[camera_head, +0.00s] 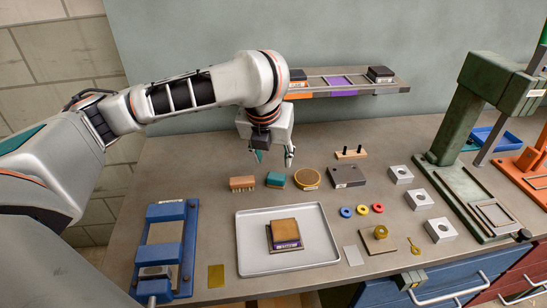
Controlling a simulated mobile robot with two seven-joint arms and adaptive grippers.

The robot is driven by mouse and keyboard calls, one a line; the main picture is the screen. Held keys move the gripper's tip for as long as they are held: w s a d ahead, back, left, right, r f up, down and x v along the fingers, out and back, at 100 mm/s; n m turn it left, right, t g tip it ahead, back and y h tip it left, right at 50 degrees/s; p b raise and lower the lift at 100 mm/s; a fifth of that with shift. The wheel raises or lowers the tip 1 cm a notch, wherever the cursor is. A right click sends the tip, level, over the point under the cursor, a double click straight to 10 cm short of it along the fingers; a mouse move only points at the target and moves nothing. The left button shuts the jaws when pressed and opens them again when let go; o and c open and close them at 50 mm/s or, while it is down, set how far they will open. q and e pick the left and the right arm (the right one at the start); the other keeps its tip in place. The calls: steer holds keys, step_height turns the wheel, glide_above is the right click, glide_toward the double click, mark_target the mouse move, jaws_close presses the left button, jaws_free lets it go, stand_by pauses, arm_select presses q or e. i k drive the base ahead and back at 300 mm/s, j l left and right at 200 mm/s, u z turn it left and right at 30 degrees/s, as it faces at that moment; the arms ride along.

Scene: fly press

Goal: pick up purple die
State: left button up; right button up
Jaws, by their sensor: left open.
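A square block with a tan top and a purple lower part with pale markings (285,240), which looks like the purple die, lies in a grey metal tray (252,262) on the bench. My left gripper (273,157) points down, open and empty, above the back of the bench, behind and apart from the tray. My right gripper is not in view.
A wall shelf (325,91) has an orange, a purple and a further place; dark blocks sit at its ends, and the purple one looks empty. A brush (242,184), a teal block (276,180), a round tin (307,179) and a dark block (346,177) stand behind the tray. A blue vise (165,240) is left; a green press (455,130) is right.

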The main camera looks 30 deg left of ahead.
mark_target(285, 231)
steer(key=k+l, duration=0.1)
steer(key=l, duration=0.2)
steer(key=k+l, duration=0.15)
steer(key=l, duration=0.2)
steer(key=k+l, duration=0.1)
steer(key=l, duration=0.2)
steer(key=k+l, duration=0.15)
steer(key=l, duration=0.2)
